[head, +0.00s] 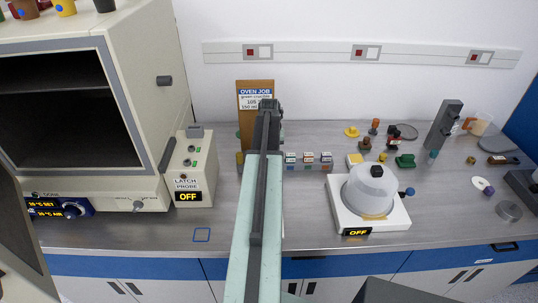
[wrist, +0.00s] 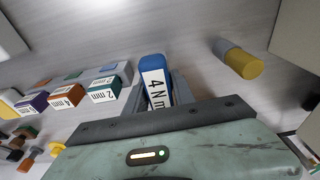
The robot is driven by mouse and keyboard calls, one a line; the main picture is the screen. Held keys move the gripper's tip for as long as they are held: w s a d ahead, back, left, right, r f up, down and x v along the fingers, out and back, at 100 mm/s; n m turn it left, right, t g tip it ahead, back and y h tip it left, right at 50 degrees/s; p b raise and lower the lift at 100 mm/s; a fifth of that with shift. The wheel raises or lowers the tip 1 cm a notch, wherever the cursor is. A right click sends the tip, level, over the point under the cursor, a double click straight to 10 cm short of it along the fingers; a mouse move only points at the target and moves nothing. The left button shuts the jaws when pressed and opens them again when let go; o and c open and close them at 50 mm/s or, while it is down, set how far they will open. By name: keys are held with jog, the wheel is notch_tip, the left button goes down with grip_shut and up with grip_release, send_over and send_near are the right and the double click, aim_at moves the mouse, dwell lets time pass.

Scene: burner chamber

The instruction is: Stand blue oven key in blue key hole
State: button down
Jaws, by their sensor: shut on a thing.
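My gripper (wrist: 162,92) is shut on a blue key (wrist: 151,62) with a white label reading "4 N m". The key sticks out past the fingertips over the grey bench; its lower end is hidden. In the head view my gripper (head: 269,106) is at the far end of my arm, near the back of the bench, and the held key is hidden behind it. No blue key hole can be made out for certain.
A row of labelled keys (head: 308,160) is right of my arm. A yellow and grey cylinder (wrist: 240,60) lies across from it. The latch probe box (head: 190,168) and open oven (head: 75,110) are left, a white hotplate (head: 398,217) right.

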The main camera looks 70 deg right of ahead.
jog(key=shift+f, duration=0.35)
jog(key=c, duration=1)
grip_release()
jog(key=shift+o, duration=0.2)
jog(key=r+p, duration=0.5)
jog(key=a+r+p, duration=0.1)
jog(key=r+p, duration=0.1)
jog(key=r, duration=0.1)
jog(key=shift+s, duration=0.25)
jog(key=shift+f, duration=0.15)
